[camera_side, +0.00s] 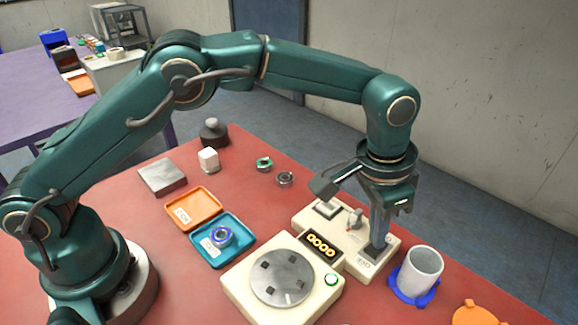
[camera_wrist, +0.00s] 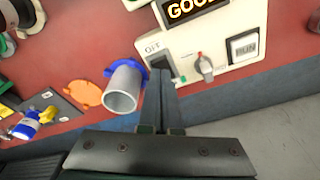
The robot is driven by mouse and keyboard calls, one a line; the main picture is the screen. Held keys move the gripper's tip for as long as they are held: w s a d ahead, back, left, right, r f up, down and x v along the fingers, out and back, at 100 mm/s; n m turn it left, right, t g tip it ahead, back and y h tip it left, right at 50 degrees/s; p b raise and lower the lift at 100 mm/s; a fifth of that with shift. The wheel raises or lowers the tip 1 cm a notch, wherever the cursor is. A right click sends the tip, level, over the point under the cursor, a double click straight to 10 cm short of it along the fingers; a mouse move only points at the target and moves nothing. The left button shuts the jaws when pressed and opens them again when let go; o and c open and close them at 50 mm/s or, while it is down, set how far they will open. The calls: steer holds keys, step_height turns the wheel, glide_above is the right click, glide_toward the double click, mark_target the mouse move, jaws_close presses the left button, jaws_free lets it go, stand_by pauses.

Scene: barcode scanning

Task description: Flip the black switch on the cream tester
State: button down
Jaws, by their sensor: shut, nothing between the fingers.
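The cream tester (camera_side: 302,218) stands on the red table at right of centre in the side view; its panel (camera_wrist: 215,25) fills the top of the wrist view. The black switch (camera_side: 374,253) is at its right end, next to an OFF label (camera_wrist: 153,47). My gripper (camera_side: 378,244) points down with its closed fingertips at the switch. In the wrist view the shut fingers (camera_wrist: 162,74) cover part of the dark switch. Whether they touch it, and which way it is tipped, I cannot tell.
A grey knob (camera_wrist: 204,66) and a RUN button (camera_wrist: 243,46) sit beside the switch. A lit display (camera_side: 321,245) and round metal plate (camera_side: 283,277) are nearby. A white cup (camera_side: 424,262) in a blue ring stands close right of the gripper. Trays (camera_side: 193,210) lie left.

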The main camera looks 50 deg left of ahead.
steer(key=shift+f, duration=0.85)
stand_by(0.7)
steer(key=shift+r, duration=3.55)
steer(key=s+a+r+n+t, duration=0.3)
steer(key=s+a+r+n, duration=0.15)
steer(key=a+r, duration=0.95)
steer(key=s+a+f, duration=0.3)
steer(key=s+f, duration=0.1)
steer(key=s, duration=0.3)
steer(key=s+a+f+n, duration=0.1)
steer(key=s+a+f, duration=0.2)
steer(key=s+f, duration=0.2)
steer(key=shift+s+f+t+y, duration=0.2)
steer(key=shift+s+t+y, duration=0.2)
steer(key=shift+s, duration=0.45)
